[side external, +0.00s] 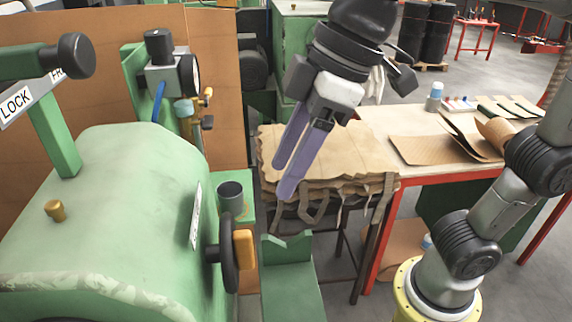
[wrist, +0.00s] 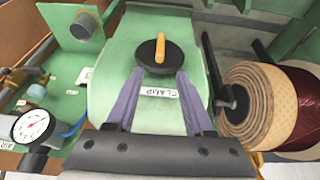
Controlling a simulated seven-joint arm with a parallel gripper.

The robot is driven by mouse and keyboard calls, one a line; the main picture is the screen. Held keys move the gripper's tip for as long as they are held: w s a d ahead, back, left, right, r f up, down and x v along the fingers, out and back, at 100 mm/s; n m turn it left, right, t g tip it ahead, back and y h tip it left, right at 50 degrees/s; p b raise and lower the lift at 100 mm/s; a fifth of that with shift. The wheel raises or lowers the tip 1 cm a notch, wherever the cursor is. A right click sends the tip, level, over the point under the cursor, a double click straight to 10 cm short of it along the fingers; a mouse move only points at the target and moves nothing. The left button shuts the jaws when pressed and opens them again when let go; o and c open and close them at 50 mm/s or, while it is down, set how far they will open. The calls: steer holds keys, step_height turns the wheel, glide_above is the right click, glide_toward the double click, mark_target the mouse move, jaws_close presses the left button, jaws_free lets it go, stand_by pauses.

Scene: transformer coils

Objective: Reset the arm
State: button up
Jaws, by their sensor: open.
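My gripper (side external: 283,178) hangs in the upper middle of the side external view, tilted down to the left, with its two purple fingers apart and nothing between them. In the wrist view the open fingers (wrist: 157,92) reach over the green machine housing (wrist: 110,80). A black handwheel with an orange handle (wrist: 160,58) shows beyond the fingertips, and a CLAMP label (wrist: 160,92) lies between the fingers. In the side external view the handwheel (side external: 231,250) is below and left of the fingers, apart from them.
A LOCK lever (side external: 52,110) stands at the left. A pressure gauge (wrist: 33,126) sits at the left of the wrist view, and a wound coil (wrist: 262,103) at the right. A worktable (side external: 385,125) with brown sheets stands behind my gripper.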

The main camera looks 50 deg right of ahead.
steer(key=d+f+m+t+h, duration=0.2)
steer(key=d+m, duration=0.3)
steer(key=d, duration=0.9)
steer(key=s+d+f+m+h, duration=0.1)
steer(key=s+d+f+m, duration=0.3)
steer(key=f, duration=0.6)
steer(key=shift+s+d+f, duration=0.25)
steer(key=shift+s+d, duration=0.8)
steer(key=shift+d, duration=0.15)
